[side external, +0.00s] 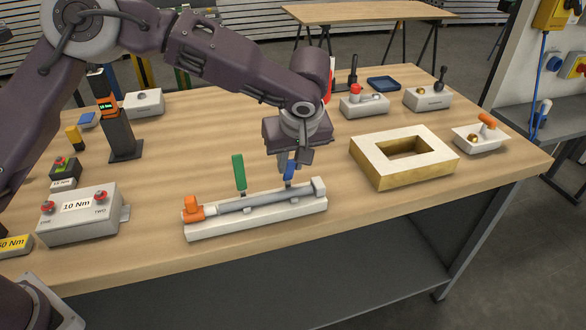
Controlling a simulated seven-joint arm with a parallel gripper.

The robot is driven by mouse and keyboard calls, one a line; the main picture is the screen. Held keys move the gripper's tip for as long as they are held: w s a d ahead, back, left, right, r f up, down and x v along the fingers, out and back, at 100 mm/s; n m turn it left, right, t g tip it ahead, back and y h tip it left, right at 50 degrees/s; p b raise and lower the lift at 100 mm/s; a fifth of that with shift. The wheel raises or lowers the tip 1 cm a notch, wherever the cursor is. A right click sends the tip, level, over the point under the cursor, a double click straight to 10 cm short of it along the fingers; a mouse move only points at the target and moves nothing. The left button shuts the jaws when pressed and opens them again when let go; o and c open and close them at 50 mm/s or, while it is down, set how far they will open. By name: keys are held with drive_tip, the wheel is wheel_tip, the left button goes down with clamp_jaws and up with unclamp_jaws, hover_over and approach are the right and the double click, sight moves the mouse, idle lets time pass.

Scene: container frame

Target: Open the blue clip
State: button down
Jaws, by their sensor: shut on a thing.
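The blue clip (290,171) stands on the right part of a white fixture (262,221) near the table's front. My gripper (286,165) points down at the blue clip from above, and its fingers are shut on the clip's upper part. The fingers partly hide the clip, so its exact angle is hard to tell. A green clip (239,172) stands upright on the same fixture, to the left. A grey rod (250,201) lies along the fixture, with an orange part (193,208) at its left end.
A white-topped block with a rectangular opening (405,170) lies right of the fixture. A 10 Nm button box (78,218) stands at left. A white tray (478,138) and grey boxes stand farther right and back. The wood between the fixture and the dark tool stand (119,135) is clear.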

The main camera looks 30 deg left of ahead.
drive_tip(key=shift+w+a+r+g+h, duration=0.1)
drive_tip(key=shift+w+a+g+h, duration=0.3)
drive_tip(key=shift+g+h, duration=0.2)
drive_tip(key=shift+w+a+r+g+h, duration=0.1)
drive_tip(key=shift+w+a+g+h, duration=0.25)
drive_tip(key=shift+g+h, duration=0.25)
drive_tip(key=shift+w+a+f+g+h, duration=0.1)
drive_tip(key=shift+w+a+g+h, duration=0.35)
drive_tip(key=shift+g+h, duration=0.3)
drive_tip(key=c, duration=1.3)
unclamp_jaws()
drive_tip(key=shift+w+a+r, duration=0.15)
drive_tip(key=shift+r, duration=1.6)
drive_tip(key=shift+w+a+r, duration=0.1)
drive_tip(key=shift+a+r, duration=0.05)
drive_tip(key=shift+r, duration=1.6)
